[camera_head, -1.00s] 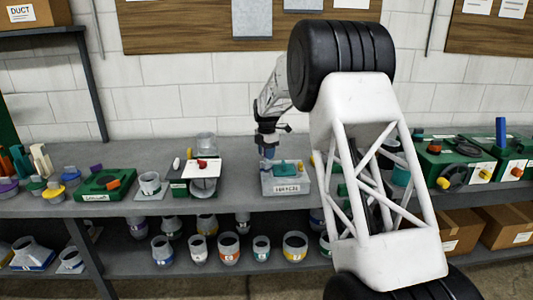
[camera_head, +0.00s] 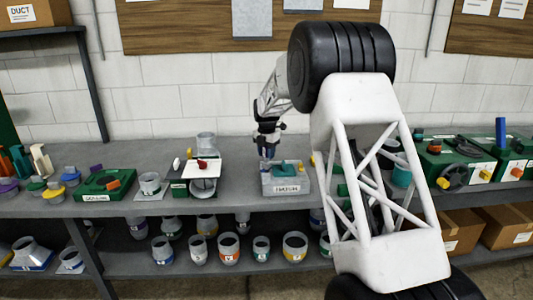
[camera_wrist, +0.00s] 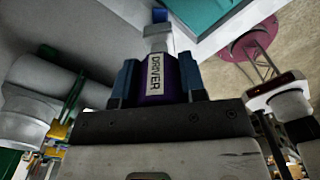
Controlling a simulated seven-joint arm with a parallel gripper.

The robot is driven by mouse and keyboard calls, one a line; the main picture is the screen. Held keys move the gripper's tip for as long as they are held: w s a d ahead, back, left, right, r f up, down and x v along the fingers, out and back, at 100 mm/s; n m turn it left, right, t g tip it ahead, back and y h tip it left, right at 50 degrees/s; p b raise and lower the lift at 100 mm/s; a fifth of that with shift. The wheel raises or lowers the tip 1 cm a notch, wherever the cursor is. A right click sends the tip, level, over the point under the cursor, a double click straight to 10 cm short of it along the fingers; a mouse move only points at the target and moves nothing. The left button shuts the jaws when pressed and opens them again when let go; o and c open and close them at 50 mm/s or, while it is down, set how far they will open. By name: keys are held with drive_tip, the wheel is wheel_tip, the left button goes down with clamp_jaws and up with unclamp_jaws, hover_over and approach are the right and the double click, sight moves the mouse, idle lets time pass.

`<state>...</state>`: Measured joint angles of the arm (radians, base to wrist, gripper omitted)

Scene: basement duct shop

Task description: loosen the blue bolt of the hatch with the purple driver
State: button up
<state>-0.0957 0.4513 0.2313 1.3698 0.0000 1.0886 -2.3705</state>
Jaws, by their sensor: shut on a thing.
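The hatch (camera_head: 286,188) is a grey box with a teal panel and a front label, on the bench in the head view. Its teal panel also shows at the top of the wrist view (camera_wrist: 211,22). My gripper (camera_head: 267,145) is above the hatch's left side. In the wrist view my gripper (camera_wrist: 157,82) is shut on the purple driver (camera_wrist: 176,82), labelled DRIVER. The driver's grey shaft points toward the blue bolt (camera_wrist: 160,15), left of the teal panel. The shaft overlaps the bolt in view; I cannot tell if they touch.
A white-topped device with a red knob (camera_head: 202,163) stands left of the hatch. A green tray (camera_head: 104,184) lies farther left. Green boxes with a black handwheel (camera_head: 456,178) stand at right. The lower shelf (camera_head: 180,272) holds several duct fittings. Bare bench lies behind the hatch.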

idle(0.4)
drive_tip(key=shift+n, duration=3.5)
drive_tip(key=shift+m, duration=0.3)
drive_tip(key=shift+m, duration=0.5)
drive_tip(key=shift+r, duration=0.2)
